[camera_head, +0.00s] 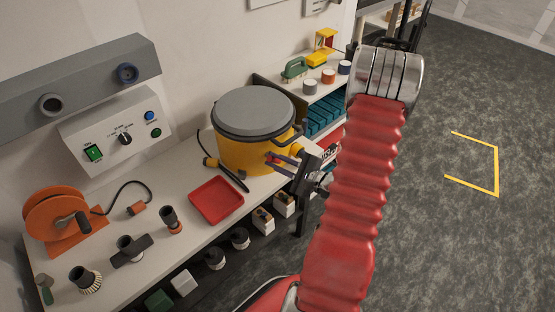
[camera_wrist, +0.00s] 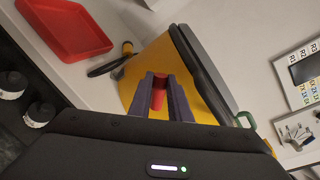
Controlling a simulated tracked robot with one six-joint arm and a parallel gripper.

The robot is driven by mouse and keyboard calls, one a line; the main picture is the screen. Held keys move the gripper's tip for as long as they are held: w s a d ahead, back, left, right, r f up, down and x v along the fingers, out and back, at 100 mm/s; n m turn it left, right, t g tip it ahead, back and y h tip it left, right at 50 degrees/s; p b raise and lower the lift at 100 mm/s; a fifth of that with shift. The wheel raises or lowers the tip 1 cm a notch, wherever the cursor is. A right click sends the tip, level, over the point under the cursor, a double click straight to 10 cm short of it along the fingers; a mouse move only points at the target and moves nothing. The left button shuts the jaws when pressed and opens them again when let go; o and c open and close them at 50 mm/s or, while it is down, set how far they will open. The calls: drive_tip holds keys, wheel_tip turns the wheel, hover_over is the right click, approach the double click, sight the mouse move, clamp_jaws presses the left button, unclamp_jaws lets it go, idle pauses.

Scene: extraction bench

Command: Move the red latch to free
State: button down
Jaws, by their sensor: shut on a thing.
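A yellow drum-shaped canister (camera_head: 252,152) with a grey lid (camera_head: 255,110) stands on the bench. The red latch (camera_wrist: 158,92) is on its side and shows as a short red cylinder in the wrist view. My gripper (camera_wrist: 160,94) is shut on the red latch, with one dark finger on each side of it. In the head view my gripper (camera_head: 275,165) reaches the canister's right front side, where a bit of red shows between the fingers. The latch's base and any free or locked marking are hidden.
An orange reel (camera_head: 60,220) and several nozzles stand further left. Shelves with blue boxes (camera_head: 322,120) stand behind to the right. The floor on the right is open.

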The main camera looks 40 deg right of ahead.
drive_tip(key=n, duration=0.2)
drive_tip(key=a+f+n+h, duration=0.1)
drive_tip(key=n, duration=0.2)
drive_tip(key=f+n+h, duration=0.1)
drive_tip(key=n, duration=0.1)
drive_tip(key=shift+a+f+n+g, duration=0.1)
drive_tip(key=shift+a+n+g, duration=0.15)
drive_tip(key=shift+n+g, duration=0.05)
drive_tip(key=shift+f, duration=0.1)
idle(0.4)
drive_tip(key=c, duration=1.6)
unclamp_jaws()
drive_tip(key=shift+c, duration=0.2)
drive_tip(key=shift+d, duration=0.1)
drive_tip(key=shift+s+h, duration=0.1)
drive_tip(key=shift+h, duration=0.2)
drive_tip(key=v, duration=1.3)
drive_tip(key=shift+s, duration=0.35)
